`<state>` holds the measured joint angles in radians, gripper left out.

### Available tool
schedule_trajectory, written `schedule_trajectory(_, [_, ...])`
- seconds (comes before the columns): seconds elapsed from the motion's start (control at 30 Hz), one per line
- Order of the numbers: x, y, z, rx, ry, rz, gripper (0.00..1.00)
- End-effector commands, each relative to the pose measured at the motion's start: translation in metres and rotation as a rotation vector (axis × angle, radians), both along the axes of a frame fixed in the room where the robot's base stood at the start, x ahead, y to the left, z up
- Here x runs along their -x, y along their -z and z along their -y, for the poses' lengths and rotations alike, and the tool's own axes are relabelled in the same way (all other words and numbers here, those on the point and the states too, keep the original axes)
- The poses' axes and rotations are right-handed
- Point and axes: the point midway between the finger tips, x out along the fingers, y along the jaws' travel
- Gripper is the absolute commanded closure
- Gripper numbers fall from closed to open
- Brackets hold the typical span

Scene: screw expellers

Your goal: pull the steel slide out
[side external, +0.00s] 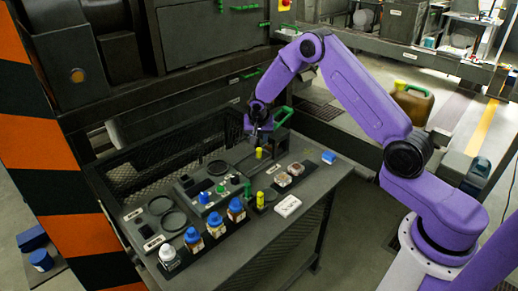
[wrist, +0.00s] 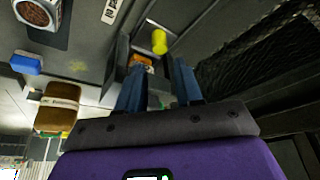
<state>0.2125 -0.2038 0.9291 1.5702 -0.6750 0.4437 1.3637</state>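My gripper (side external: 258,131) hangs over the back right of the dark bench. In the wrist view its two blue fingers (wrist: 158,78) stand apart, with no object clearly held between them. A yellow cylinder (wrist: 159,41) stands just beyond the fingertips, and it also shows below my gripper in the side view (side external: 258,153). Around it is a grey, metallic-looking channel (wrist: 172,28), which may be the steel slide. A dark block with an orange patch (wrist: 143,61) is beside the left finger. I cannot clearly make out the slide's end.
A green handle (side external: 283,116) is close to the right of my gripper. A mesh guard (side external: 150,165) runs behind the bench. A blue block (side external: 329,157) sits at the right end.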

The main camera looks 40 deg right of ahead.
Motion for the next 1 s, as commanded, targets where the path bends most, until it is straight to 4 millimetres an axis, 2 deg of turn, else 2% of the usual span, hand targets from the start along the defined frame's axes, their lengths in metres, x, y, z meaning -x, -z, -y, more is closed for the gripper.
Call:
schedule_trajectory(0.2, [-0.009,0.035,0.01,0.0,0.002,-0.002,0.65])
schedule_trajectory(0.43, [-0.017,0.059,0.017,0.0,0.0,0.0,0.65])
schedule_trajectory(0.6, [-0.019,0.067,0.02,0.0,0.0,0.0,0.65])
schedule_trajectory(0.9, [-0.02,0.068,0.02,0.0,0.0,0.0,0.65])
schedule_trajectory(0.97, [-0.02,0.068,0.02,0.0,0.0,0.0,0.81])
schedule_trajectory(1.0, [-0.02,0.068,0.02,0.0,0.0,0.0,0.94])
